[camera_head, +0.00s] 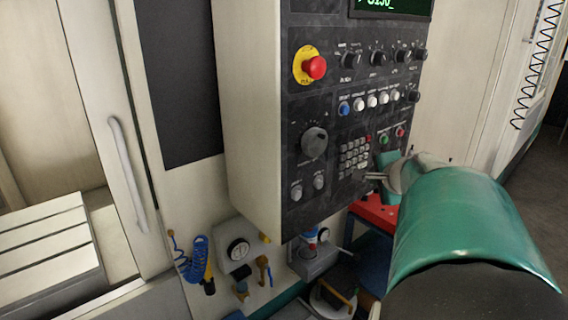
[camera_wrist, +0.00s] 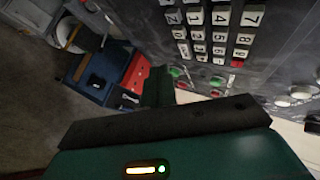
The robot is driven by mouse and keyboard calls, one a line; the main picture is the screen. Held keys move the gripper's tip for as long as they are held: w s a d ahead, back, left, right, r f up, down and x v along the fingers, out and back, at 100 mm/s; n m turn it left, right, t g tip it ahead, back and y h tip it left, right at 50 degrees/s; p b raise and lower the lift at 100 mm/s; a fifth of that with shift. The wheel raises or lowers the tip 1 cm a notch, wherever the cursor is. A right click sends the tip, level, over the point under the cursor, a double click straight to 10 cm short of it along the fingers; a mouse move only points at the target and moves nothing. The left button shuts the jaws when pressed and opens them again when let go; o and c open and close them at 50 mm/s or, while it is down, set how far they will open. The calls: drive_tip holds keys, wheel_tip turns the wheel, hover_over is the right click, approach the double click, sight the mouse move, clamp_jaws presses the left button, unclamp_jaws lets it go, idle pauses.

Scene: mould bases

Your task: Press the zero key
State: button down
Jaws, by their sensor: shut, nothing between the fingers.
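The keypad (camera_head: 354,156) is a block of small light keys on the dark control panel (camera_head: 300,115). In the wrist view the keypad (camera_wrist: 209,34) shows at the top, turned, with a key marked 7 (camera_wrist: 251,18) at its right. I cannot tell whether the tips touch the panel.
A red emergency stop button (camera_head: 315,68) and a large dial (camera_head: 314,142) are on the panel. Green and red buttons (camera_head: 392,136) sit right of the keypad. A red-topped cart (camera_head: 372,212) stands below. A lit screen (camera_head: 390,8) is above.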

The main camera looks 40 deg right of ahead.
drive_tip(key=shift+w+a, duration=0.1)
drive_tip(key=shift+w, duration=1.35)
drive_tip(key=shift+w, duration=0.15)
idle(0.8)
drive_tip(key=shift+w, duration=0.25)
drive_tip(key=shift+w+a, duration=0.1)
drive_tip(key=shift+w, duration=0.3)
idle(0.7)
drive_tip(key=shift+s, duration=0.8)
drive_tip(key=shift+s+d, duration=0.15)
drive_tip(key=shift+s, duration=1.1)
drive_tip(key=shift+s+d, duration=0.15)
drive_tip(key=shift+s, duration=1.1)
